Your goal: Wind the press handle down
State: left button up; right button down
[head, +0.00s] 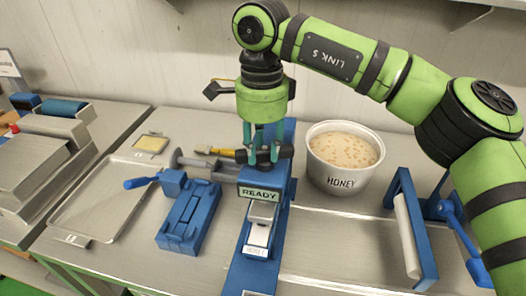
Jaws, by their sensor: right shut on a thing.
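My right gripper (262,150) comes down from above with its teal fingers around a dark bar (287,151), which looks like the press handle. The bar lies roughly level at the top of a blue press (282,200). The press has a "READY" sign (260,193) on its front. Under the sign is a pale block, with a small white labelled piece (256,252) below it. The fingers hide part of the bar and its joint to the press. My left gripper is not in view.
A white honey tub (342,183) with nougat mix stands right of the press. A blue fixture (187,212) with a blue crank stands left, near a metal tray (100,205). A blue roller frame (415,235) stands right. A yellow-handled tool (215,151) lies behind.

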jog(key=m, duration=0.2)
jog(key=m+b, duration=0.1)
jog(key=shift+w+a+f+m, duration=0.1)
jog(key=shift+w+m, duration=0.05)
jog(key=shift+m, duration=0.25)
jog(key=m+b, duration=0.1)
jog(key=m, duration=0.2)
jog(key=shift+w+m, duration=0.1)
jog(key=shift+m, duration=0.2)
jog(key=m+b, duration=0.1)
jog(key=m, duration=0.2)
jog(key=shift+w+m, duration=0.15)
jog(key=shift+m, duration=0.15)
jog(key=shift+w+m+b, duration=0.1)
jog(key=shift+m+b, duration=0.35)
jog(key=shift+m, duration=1.15)
jog(key=c, duration=0.9)
grip_release()
